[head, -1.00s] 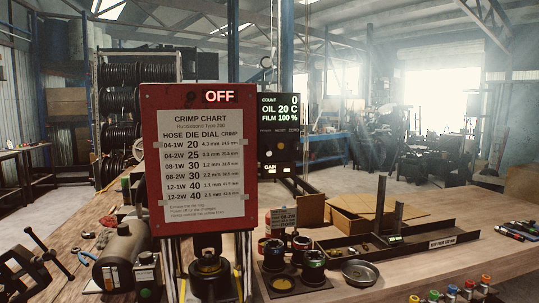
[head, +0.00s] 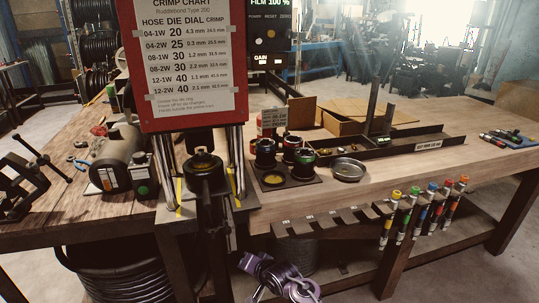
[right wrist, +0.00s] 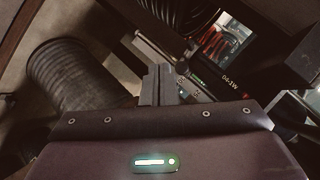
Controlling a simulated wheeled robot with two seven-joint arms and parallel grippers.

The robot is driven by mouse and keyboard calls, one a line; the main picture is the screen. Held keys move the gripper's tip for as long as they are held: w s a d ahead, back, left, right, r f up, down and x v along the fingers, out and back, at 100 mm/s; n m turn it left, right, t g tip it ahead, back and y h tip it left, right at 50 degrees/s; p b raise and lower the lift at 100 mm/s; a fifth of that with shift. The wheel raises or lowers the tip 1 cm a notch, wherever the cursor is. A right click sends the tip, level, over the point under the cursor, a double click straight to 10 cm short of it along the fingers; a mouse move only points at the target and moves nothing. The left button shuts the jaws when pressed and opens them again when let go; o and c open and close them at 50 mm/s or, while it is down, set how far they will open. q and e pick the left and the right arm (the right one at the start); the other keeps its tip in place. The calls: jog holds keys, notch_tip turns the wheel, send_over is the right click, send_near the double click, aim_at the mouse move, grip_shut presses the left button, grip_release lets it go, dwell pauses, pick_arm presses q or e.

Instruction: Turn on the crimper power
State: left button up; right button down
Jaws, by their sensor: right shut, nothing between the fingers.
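The crimper (head: 190,60) is a tall red-framed press with a white crimp chart, standing at the table's front edge. Its round black die head (head: 204,172) sits below the chart. The top of its panel is out of view. A small box with a green button (head: 142,190) stands left of the press, beside a dark grey cylinder (head: 118,160). A purple part of my arm shows low in front of the table in the head view. In the right wrist view, my right gripper (right wrist: 160,72) has its grey fingers together and empty. My left gripper is not seen.
A bench vise (head: 22,185) stands at the left. Die pots and a metal dish (head: 348,169) are right of the press. Several colored markers (head: 425,210) hang along the table's front edge. A hose coil (head: 120,275) lies beneath the table. The right tabletop is mostly clear.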

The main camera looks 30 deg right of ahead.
aim_at(257, 38)
jog(key=w+d+r+m+t, duration=0.1)
jog(key=d+r+m+t, duration=0.15)
jog(key=r, duration=0.85)
jog(key=w+d+r+m+t+h+b, duration=0.1)
jog(key=d+r+m+t, duration=0.15)
jog(key=r, duration=0.85)
jog(key=w+d+r+m+t, duration=0.1)
jog(key=d+r+m+t, duration=0.15)
jog(key=r, duration=0.85)
jog(key=s+d+r+m+t, duration=0.2)
jog(key=s+d+r+m, duration=0.1)
jog(key=r, duration=0.6)
jog(key=s+d+r+m+t+h, duration=0.1)
jog(key=s+d+r+m+t, duration=0.1)
jog(key=r, duration=0.8)
jog(key=s+d+m, duration=0.1)
jog(key=s+m, duration=0.1)
jog(key=s, duration=0.1)
jog(key=shift+r+h+b, duration=0.25)
jog(key=shift+h+b, duration=0.05)
